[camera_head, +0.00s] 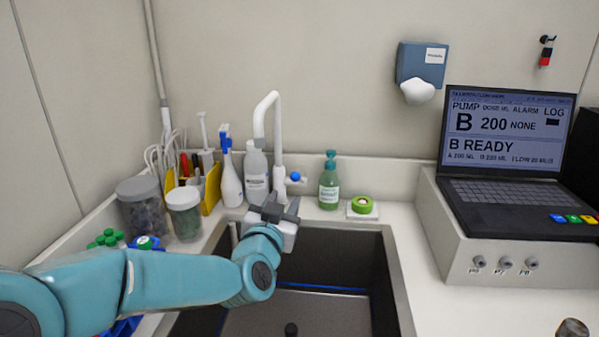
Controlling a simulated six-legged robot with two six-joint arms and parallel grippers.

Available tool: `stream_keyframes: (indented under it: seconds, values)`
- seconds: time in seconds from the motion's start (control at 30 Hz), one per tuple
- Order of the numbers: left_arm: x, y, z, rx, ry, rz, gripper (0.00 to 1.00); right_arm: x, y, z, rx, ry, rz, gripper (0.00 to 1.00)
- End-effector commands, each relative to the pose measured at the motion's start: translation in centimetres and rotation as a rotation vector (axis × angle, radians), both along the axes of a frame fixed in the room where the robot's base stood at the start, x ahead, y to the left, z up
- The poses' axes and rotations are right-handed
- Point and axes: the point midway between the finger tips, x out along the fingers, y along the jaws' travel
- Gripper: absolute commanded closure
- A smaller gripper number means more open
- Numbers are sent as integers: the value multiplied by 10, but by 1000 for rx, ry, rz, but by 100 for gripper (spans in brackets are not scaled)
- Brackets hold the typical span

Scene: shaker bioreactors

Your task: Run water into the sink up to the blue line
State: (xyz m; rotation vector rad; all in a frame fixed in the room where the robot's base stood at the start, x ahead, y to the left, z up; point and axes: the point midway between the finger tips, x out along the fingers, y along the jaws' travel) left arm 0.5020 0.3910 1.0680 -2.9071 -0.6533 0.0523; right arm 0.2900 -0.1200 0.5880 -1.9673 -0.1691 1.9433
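The sink (390,262) is a dark metal basin with a blue line (325,289) low on its far wall. A white tap (279,130) with a curved spout stands behind the sink, with a blue knob (295,176) at its right side. My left gripper (284,204) is in front of the tap base, below and slightly left of the blue knob. Its dark fingers are spread and look empty. Whether they touch the tap cannot be told. My arm hides the sink's left part. No running water is visible. My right gripper is out of view.
A white bottle (256,178) and a spray bottle (230,175) stand left of the tap. A laptop (508,130) sits on a raised box. Jars (184,216) crowd the left.

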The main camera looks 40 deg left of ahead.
Motion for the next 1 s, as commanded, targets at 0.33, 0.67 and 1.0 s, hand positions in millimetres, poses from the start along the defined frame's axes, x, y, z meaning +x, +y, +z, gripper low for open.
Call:
stream_keyframes:
  seconds: [0.33, 0.67, 1.0]
  values:
    - [74, 35, 1, 0, 2, 0, 61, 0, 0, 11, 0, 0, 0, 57]
    - [122, 57, 1, 0, 0, 0, 61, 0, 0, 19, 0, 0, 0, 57]
    - [127, 60, 0, -1, 0, 0, 61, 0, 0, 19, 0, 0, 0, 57]
